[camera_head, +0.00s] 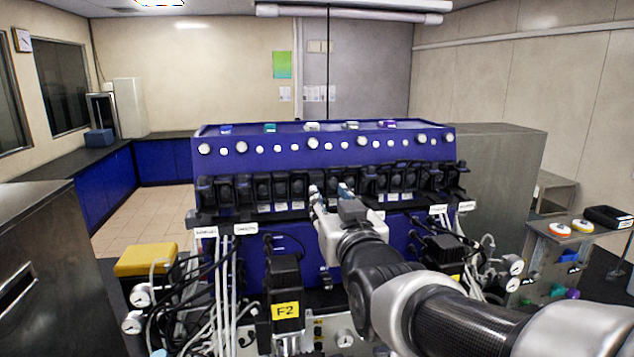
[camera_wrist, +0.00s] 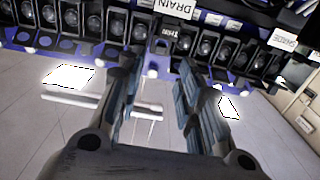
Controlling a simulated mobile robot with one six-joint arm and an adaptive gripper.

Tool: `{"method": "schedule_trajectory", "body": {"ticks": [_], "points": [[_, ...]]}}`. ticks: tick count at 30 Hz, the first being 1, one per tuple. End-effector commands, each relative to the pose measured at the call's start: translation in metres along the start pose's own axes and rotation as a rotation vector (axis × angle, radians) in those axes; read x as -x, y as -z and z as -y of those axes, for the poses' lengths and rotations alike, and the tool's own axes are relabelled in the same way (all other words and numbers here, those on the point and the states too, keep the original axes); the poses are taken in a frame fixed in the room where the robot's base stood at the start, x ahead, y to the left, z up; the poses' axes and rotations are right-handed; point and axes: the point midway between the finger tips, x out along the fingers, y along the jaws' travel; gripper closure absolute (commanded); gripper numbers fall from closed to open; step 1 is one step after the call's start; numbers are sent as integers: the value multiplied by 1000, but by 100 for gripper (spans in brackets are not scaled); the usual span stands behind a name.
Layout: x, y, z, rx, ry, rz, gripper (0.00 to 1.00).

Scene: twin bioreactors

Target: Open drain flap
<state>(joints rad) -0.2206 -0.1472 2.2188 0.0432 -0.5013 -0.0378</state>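A white label reading DRAIN (camera_wrist: 174,7) shows at the top middle of the wrist view. Just below it is a small black part with its own white tag (camera_wrist: 168,40), in a row of black units with round openings; I cannot tell for sure that it is the drain flap, or how far open it is. My gripper (camera_wrist: 158,78) is open and empty, its two fingers apart below this part. In the head view my gripper (camera_head: 329,190) is in front of the middle of the black row, and my wrist hides part of the machine's front.
The blue bioreactor housing (camera_head: 325,148) carries white knobs above the black row. Cables and tubes (camera_head: 228,285) hang at the left, by a yellow box (camera_head: 146,259). A black block marked F2 (camera_head: 284,275) stands below. A grey bench (camera_head: 560,250) is at the right.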

Motion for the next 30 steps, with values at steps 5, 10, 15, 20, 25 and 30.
{"method": "schedule_trajectory", "body": {"ticks": [5,10,15,20,25,30], "points": [[-40,0,0,0,0,3,67],[-69,1,0,0,0,1,67],[-84,0,0,0,0,1,67],[-88,1,0,0,0,-1,67],[-88,0,0,0,0,0,67],[-88,0,0,0,0,0,76]]}}
